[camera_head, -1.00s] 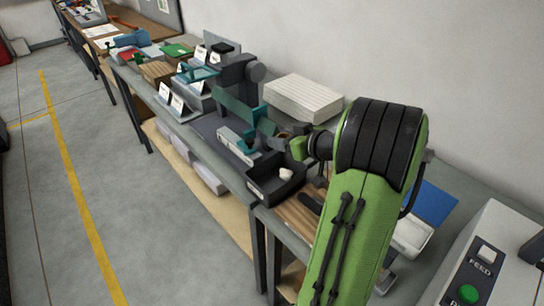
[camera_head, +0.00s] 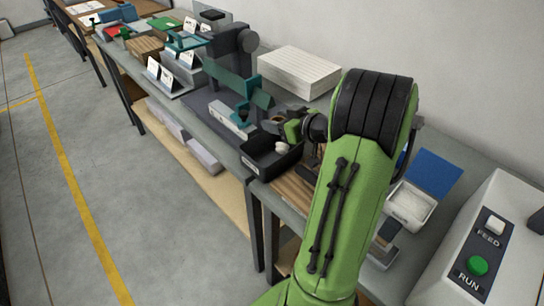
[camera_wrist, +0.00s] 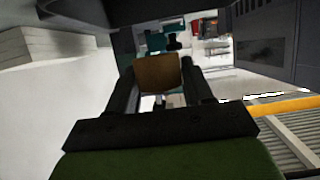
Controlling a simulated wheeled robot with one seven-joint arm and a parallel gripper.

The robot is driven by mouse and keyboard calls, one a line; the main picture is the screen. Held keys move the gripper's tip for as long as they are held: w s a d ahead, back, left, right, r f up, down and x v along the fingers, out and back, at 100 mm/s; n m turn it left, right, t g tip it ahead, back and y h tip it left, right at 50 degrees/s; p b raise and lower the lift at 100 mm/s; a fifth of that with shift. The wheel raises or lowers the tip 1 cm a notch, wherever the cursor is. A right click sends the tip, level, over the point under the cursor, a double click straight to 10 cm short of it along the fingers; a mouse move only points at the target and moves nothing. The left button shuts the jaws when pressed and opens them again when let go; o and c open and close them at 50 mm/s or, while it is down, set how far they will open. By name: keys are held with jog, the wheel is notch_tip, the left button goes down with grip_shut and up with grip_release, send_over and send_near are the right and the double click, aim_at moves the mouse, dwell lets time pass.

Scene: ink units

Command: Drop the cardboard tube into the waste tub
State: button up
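The cardboard tube (camera_wrist: 158,73) shows as a brown piece between the two fingers of my gripper (camera_wrist: 160,82) in the wrist view. The fingers lie along both its sides, and my gripper appears shut on it. In the head view my gripper (camera_head: 276,126) reaches left from the green arm, above the bench and just behind a black open tub (camera_head: 257,166). This tub has a pale label on its front and looks like the waste tub. A white crumpled piece (camera_head: 282,147) shows at its right side. The tub's inside is partly hidden.
A dark machine with teal parts (camera_head: 229,65) stands close to the left of my gripper. A white stack (camera_head: 299,72) lies behind it by the wall. A control box (camera_head: 487,245) with a green RUN button and a white tray (camera_head: 411,204) are at the right.

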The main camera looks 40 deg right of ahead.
jog(key=o, duration=0.4)
jog(key=p+v, duration=0.1)
jog(key=v, duration=1.4)
jog(key=shift+s+r, duration=0.25)
jog(key=shift+s, duration=0.1)
jog(key=w+a+r+n+g+y+p, duration=0.1)
jog(key=w+a+g+p, duration=0.15)
jog(key=a, duration=0.65)
jog(key=w+a+r+n+g+y+p, duration=0.1)
jog(key=w+a+r+g+p, duration=0.2)
jog(key=a, duration=0.6)
jog(key=s+a+r+p, duration=0.1)
jog(key=s+a, duration=0.2)
jog(key=s+a+r+m+g+h+p, duration=0.1)
jog(key=s+a, duration=0.1)
jog(key=s, duration=0.2)
jog(key=s+a+r+m+g+h+p, duration=0.1)
jog(key=s+a, duration=0.2)
jog(key=s, duration=0.1)
jog(key=shift+a+r+g, duration=0.1)
jog(key=shift+a+g, duration=0.15)
jog(key=shift+a, duration=0.05)
